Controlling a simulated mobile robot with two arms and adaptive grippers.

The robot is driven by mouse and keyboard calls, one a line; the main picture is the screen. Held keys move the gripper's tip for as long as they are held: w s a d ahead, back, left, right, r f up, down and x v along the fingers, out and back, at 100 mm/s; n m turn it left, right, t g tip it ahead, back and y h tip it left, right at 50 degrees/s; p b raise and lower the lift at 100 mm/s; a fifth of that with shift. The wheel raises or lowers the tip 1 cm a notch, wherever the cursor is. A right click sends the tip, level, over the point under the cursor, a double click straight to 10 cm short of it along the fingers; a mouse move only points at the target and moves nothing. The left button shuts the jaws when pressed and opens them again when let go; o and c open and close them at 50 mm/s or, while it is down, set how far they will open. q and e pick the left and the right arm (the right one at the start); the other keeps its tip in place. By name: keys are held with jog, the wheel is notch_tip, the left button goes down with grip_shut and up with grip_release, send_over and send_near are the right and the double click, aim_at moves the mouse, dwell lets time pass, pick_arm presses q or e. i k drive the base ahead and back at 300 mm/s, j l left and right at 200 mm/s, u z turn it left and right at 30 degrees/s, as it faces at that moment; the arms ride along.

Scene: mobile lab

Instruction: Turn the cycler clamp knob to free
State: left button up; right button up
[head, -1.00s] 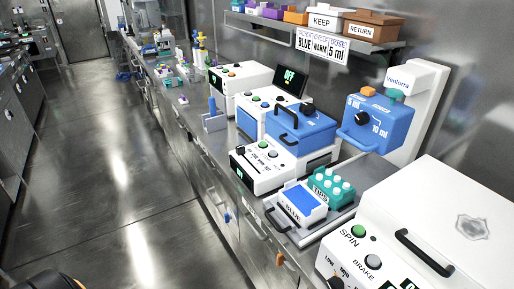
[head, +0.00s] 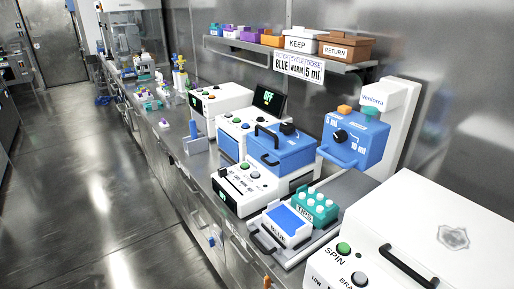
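A white machine with a blue lid (head: 284,154) and a black handle stands on the steel counter. Its white front panel (head: 240,199) has a green button (head: 244,167), a grey button, a small black knob or switch (head: 222,172) and a dark display with green characters. I cannot read a clamp label, so I cannot tell which control is the clamp knob or its setting. Neither of my grippers is in view.
The counter also holds a blue dosing unit (head: 354,138) with a dial, a teal tips rack (head: 312,207), a blue-topped box (head: 286,222) and a white SPIN machine (head: 430,225). A placard (head: 300,67) hangs below a shelf of boxes. The floor (head: 100,200) at left is clear.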

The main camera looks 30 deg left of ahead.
aim_at(287, 128)
jog(key=j+u, duration=0.3)
jog(key=u, duration=0.15)
jog(key=i+j+u, duration=0.15)
jog(key=u, duration=0.3)
jog(key=i+j+u, duration=0.15)
jog(key=j+u, duration=0.25)
jog(key=l, duration=0.1)
